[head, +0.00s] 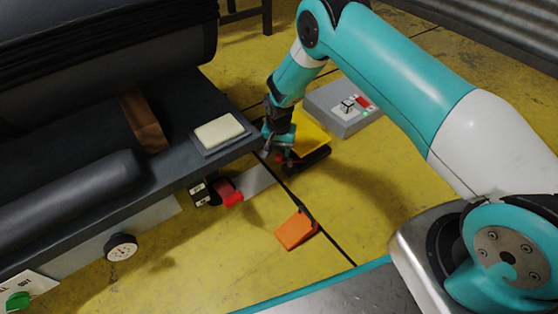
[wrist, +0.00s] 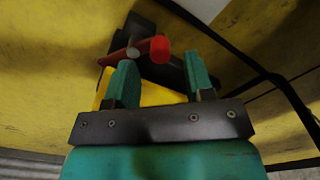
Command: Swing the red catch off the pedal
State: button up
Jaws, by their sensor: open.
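The pedal is a yellow plate (head: 313,139) on a black base, on the floor right of the dark bench. In the wrist view its yellow surface (wrist: 162,95) shows partly behind my fingers. The red catch (wrist: 134,51) lies across the black end of the pedal, with a bright red knob (wrist: 160,49) at one end. In the head view only a small red bit of it shows beside my gripper (head: 277,150). My gripper (wrist: 159,62) is open, its teal fingers pointing at the pedal. The knob appears between and just beyond the fingertips; contact cannot be told.
The dark bench (head: 172,165) is close on the left, with a cream pad (head: 219,130) near its corner. A red-handled switch (head: 229,194) sticks out below its edge. A grey control box (head: 343,108) stands behind the pedal. An orange wedge (head: 296,230) lies on the floor in front.

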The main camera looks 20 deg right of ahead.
jog(key=shift+f+b, duration=0.55)
jog(key=shift+f, duration=0.9)
jog(key=shift+c, duration=0.4)
grip_shut()
jog(key=shift+w+r+m, duration=0.1)
jog(key=shift+m, duration=0.3)
jog(key=m+p, duration=0.1)
jog(key=w+m+p, duration=0.1)
jog(key=m, duration=0.1)
jog(key=shift+d+m, duration=0.3)
jog(key=shift+d, duration=0.05)
jog(key=shift+w+d+m+p, duration=0.25)
jog(key=shift+d+m, duration=0.05)
jog(key=shift+m, duration=0.8)
jog(key=shift+w+d+m+p, duration=0.2)
jog(key=shift+d+m+p, duration=0.05)
jog(key=shift+m, duration=0.85)
